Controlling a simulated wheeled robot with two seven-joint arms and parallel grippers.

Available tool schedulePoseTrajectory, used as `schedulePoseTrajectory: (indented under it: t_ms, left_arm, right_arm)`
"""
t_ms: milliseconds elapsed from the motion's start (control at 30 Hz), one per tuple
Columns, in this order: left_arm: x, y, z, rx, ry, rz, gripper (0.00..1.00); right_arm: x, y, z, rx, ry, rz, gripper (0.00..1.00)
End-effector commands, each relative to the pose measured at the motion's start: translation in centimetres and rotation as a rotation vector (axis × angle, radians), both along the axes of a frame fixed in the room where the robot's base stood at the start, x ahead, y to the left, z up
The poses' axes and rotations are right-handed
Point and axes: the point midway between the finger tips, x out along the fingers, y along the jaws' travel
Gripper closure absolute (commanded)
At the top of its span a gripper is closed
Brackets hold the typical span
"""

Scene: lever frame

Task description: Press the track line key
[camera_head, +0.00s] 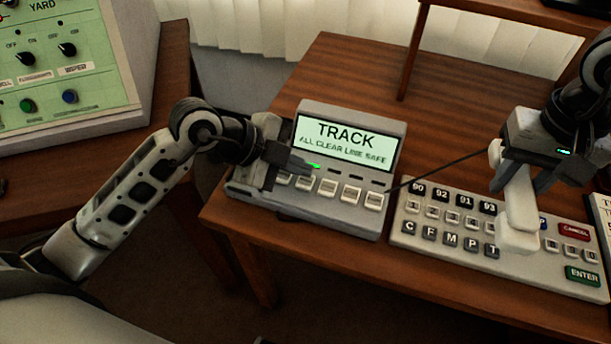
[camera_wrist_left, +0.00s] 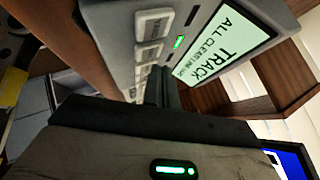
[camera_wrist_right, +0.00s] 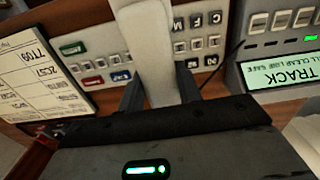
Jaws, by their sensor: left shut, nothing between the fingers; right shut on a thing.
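The grey track unit (camera_head: 330,215) stands on the wooden desk. Its pale green screen (camera_head: 347,143) reads TRACK, ALL CLEAR LINE SAFE. A row of white keys (camera_head: 326,188) runs below the screen, with a green light (camera_head: 314,166) lit above one key. My left gripper (camera_head: 300,163) is shut and empty over the left part of the row and hides part of it. In the left wrist view its fingertips (camera_wrist_left: 160,85) are close to the keys; contact is unclear. My right gripper (camera_head: 541,183) is shut on a white handset (camera_head: 520,208), which also shows in the right wrist view (camera_wrist_right: 146,40).
A keypad (camera_head: 465,243) with CANCEL and ENTER keys lies right of the track unit, below the handset. A dark cord (camera_head: 440,168) runs from the unit to the handset. A green YARD panel (camera_head: 75,70) stands at the left. A wooden shelf (camera_head: 480,14) rises behind.

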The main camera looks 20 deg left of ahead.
Motion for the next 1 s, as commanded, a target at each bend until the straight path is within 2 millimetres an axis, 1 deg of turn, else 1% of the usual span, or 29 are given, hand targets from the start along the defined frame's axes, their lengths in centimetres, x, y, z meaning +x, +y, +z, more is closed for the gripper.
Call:
schedulePoseTrajectory:
  t_ms: [167,600,667,1000]
  left_arm:
    - [0.0,0.0,0.6,0.000,0.000,0.000,1.00]
    - [0.0,0.0,4.7,-0.001,0.000,-0.001,1.00]
    - [0.0,0.0,5.1,-0.001,0.000,-0.001,1.00]
    - [0.0,0.0,5.0,0.000,0.000,0.000,1.00]
  right_arm:
    - [0.0,0.0,0.7,0.000,-0.001,0.000,0.93]
    - [0.0,0.0,5.2,0.000,-0.001,0.000,0.93]
    - [0.0,0.0,5.7,0.000,-0.001,0.000,0.93]
    - [0.0,0.0,5.6,0.000,-0.001,0.000,0.93]
